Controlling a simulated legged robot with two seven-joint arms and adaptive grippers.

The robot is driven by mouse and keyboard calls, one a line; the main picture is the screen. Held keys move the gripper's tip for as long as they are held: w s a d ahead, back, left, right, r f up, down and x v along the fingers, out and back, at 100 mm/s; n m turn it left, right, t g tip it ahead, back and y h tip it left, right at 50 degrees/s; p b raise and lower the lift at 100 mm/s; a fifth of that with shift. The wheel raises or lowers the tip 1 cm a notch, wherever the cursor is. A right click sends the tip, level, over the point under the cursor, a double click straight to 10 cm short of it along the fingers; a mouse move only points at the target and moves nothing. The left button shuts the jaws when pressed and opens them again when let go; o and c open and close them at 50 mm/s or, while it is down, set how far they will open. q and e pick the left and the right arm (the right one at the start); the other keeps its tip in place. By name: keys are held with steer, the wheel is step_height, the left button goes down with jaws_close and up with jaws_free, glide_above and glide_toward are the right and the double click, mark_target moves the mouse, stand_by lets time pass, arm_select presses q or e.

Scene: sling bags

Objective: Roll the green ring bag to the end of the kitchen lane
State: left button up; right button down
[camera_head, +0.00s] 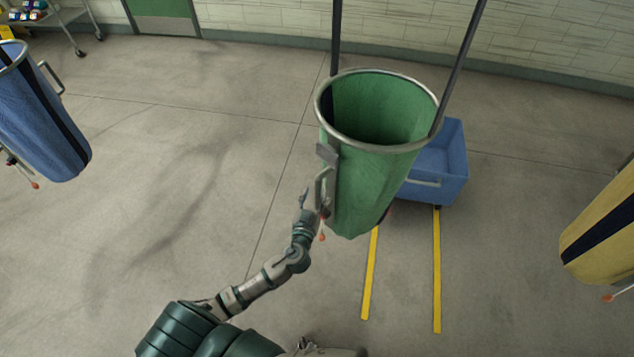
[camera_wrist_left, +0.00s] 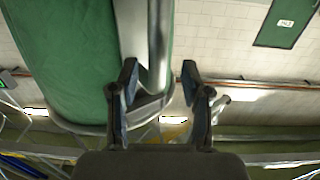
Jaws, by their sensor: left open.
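The green ring bag (camera_head: 362,180) hangs open-topped from a metal ring, with two dark straps rising from it, in the middle of the head view. A metal handle (camera_head: 322,188) is on its left side. My left gripper (camera_head: 313,200) is at that handle. In the left wrist view its two fingers (camera_wrist_left: 160,85) are apart, with the handle's metal bar (camera_wrist_left: 158,45) running between or just beyond them; I cannot tell whether they touch it. The green cloth (camera_wrist_left: 60,60) fills the left of that view.
A blue wheeled bin (camera_head: 446,165) stands behind the green bag, near two yellow floor lines (camera_head: 437,270). A blue bag (camera_head: 40,115) hangs at the left and a yellow bag (camera_head: 604,238) at the right. The floor at left is clear.

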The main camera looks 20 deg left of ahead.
mark_target(317, 189)
arm_select(q)
steer(key=shift+p+x, duration=0.3)
steer(key=shift+x, duration=1.55)
steer(key=shift+d, duration=0.2)
steer(key=shift+a, duration=0.1)
jaws_close()
